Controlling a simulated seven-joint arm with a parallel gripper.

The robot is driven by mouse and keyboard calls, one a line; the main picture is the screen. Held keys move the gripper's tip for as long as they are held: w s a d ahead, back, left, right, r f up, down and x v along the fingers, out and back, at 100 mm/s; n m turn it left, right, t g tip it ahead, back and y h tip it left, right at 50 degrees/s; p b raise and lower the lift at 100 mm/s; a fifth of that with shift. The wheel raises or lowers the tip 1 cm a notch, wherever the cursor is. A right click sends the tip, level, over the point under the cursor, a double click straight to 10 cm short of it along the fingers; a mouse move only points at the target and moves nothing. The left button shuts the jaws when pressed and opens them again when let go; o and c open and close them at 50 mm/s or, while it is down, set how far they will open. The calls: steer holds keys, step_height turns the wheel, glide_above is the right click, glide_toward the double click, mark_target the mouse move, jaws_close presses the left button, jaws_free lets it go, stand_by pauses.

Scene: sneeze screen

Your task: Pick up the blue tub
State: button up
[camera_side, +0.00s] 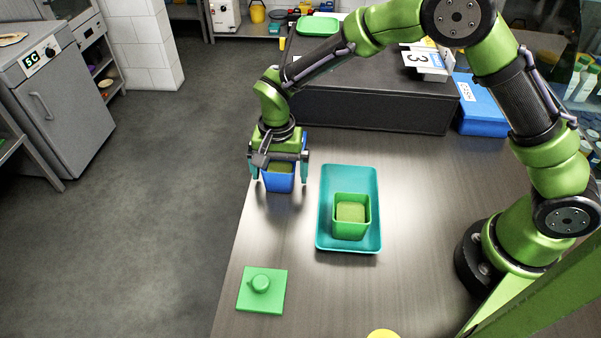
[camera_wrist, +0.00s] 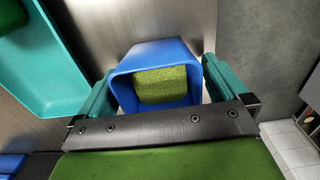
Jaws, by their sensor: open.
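The blue tub (camera_side: 279,180) stands on the table near its left edge, with green contents inside. My gripper (camera_side: 279,180) is above and around it in the side view, one finger on each side. In the wrist view the blue tub (camera_wrist: 154,57) sits between the two teal fingers of my open gripper (camera_wrist: 158,90). A small gap shows between the tub and the fingers. The tub's upper part is partly hidden by my gripper in the side view.
A teal tray (camera_side: 327,232) holding a green tub (camera_side: 351,228) lies just right of the blue tub. A green lid (camera_side: 261,290) lies nearer the front. A dark raised box (camera_side: 370,108) and a blue box (camera_side: 482,110) stand behind. Bare table shows between.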

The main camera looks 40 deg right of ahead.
steer(key=c, duration=1)
steer(key=shift+c, duration=0.3)
steer(key=shift+r, duration=0.15)
step_height(320, 180, up, 10)
